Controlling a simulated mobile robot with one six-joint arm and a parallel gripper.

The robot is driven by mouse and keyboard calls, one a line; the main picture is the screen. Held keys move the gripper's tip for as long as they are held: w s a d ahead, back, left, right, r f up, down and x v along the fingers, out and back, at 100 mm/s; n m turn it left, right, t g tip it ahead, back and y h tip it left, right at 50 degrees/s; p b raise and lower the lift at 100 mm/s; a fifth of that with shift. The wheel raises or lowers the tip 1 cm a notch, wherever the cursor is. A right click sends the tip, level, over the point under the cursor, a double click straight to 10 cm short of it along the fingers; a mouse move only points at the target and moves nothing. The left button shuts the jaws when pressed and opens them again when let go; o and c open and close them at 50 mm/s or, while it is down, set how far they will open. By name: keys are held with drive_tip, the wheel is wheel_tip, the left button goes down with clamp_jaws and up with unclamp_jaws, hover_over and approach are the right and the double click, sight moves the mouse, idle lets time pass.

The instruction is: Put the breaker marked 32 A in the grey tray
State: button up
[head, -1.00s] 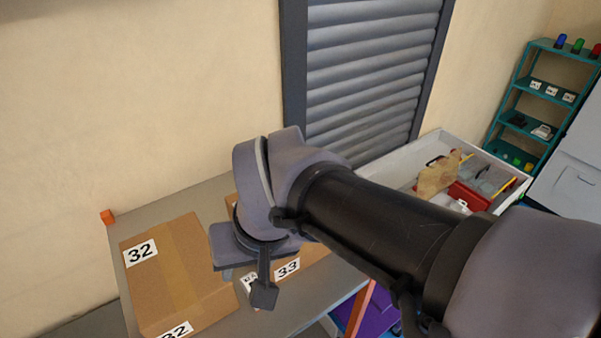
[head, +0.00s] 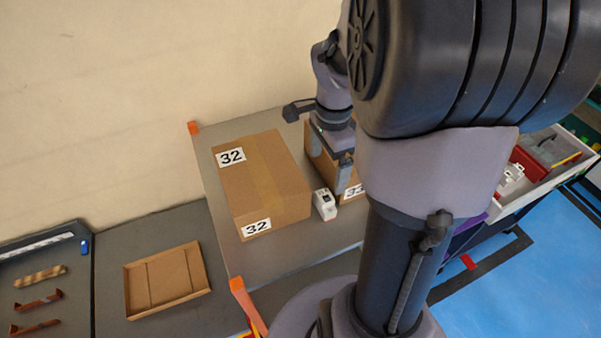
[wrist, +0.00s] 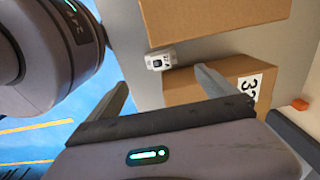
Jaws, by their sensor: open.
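A small white breaker (head: 324,204) stands on the grey bench in the gap between two cardboard boxes. Its marking is too small to read. It also shows in the wrist view (wrist: 160,60), just beyond the space between my fingertips. My gripper (head: 332,163) is open and empty, above and behind the breaker, over the box marked 33; the two are apart. In the wrist view my gripper (wrist: 161,80) has its fingers spread, with one finger in front of the box marked 33. I cannot make out a grey tray in these frames.
A box marked 32 (head: 265,180) stands left of the breaker. The box marked 33 (wrist: 225,85) is partly hidden in the head view by my arm. A shallow brown tray (head: 165,280) lies on the lower left bench. A red container (head: 527,172) sits at right.

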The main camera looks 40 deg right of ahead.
sight(325, 196)
drive_tip(key=f, duration=1.3)
drive_tip(key=shift+w+d+f, duration=0.15)
drive_tip(key=shift+d+f, duration=0.15)
drive_tip(key=shift+a, duration=0.15)
drive_tip(key=shift+c, duration=0.7)
drive_tip(key=shift+r, duration=0.15)
drive_tip(key=c, duration=1.6)
